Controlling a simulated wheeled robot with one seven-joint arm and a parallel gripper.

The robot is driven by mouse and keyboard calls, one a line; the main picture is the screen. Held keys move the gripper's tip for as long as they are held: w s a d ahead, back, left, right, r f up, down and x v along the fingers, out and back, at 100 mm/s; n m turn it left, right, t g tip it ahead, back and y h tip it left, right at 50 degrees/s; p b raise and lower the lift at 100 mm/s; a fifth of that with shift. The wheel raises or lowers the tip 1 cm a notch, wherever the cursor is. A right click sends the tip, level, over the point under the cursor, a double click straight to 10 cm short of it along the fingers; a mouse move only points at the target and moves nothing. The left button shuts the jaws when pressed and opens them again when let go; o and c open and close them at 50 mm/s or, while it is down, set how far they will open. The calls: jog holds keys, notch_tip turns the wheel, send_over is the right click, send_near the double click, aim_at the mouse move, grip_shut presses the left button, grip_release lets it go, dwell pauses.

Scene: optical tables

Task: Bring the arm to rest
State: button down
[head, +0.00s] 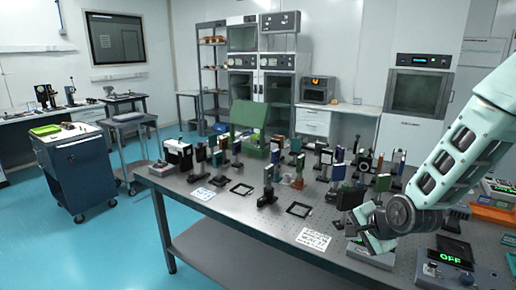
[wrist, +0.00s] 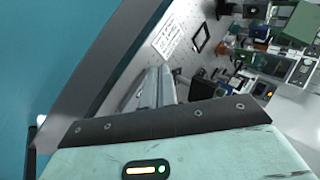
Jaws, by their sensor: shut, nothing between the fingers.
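My arm (head: 455,150) is pale green and reaches in from the right of the head view, bent down over the right part of the optical table (head: 215,236). Its lower end hangs near the table's front edge; I cannot make out the fingers clearly there. In the wrist view my gripper (wrist: 158,76) shows its two grey fingers together, with nothing held. The fingers point toward the table top, near a white printed card (wrist: 168,38). The gap between the fingers and the table cannot be judged.
Several optical mounts crowd the table behind and left of my arm. A box with a green "OFF" display (head: 447,258) sits close to the arm's lower end. A printed card (head: 313,240) lies at the front.

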jog(key=s+a+r+n+g, duration=0.3)
jog(key=s+a+r+n, duration=0.1)
jog(key=s+a+n, duration=0.4)
jog(key=s+a+r+n+g+h, duration=0.1)
jog(key=s+r+n+g, duration=0.1)
jog(key=s+n, duration=0.4)
jog(key=s+a+r+n+g+h, duration=0.1)
jog(key=s+n, duration=0.5)
jog(key=s, duration=1.1)
notch_tip(320, 180, up, 2)
jog(key=shift+s+a+r+g+b, duration=0.15)
jog(key=shift+s+a+g+b, duration=0.1)
jog(key=shift+a+g+b, duration=0.4)
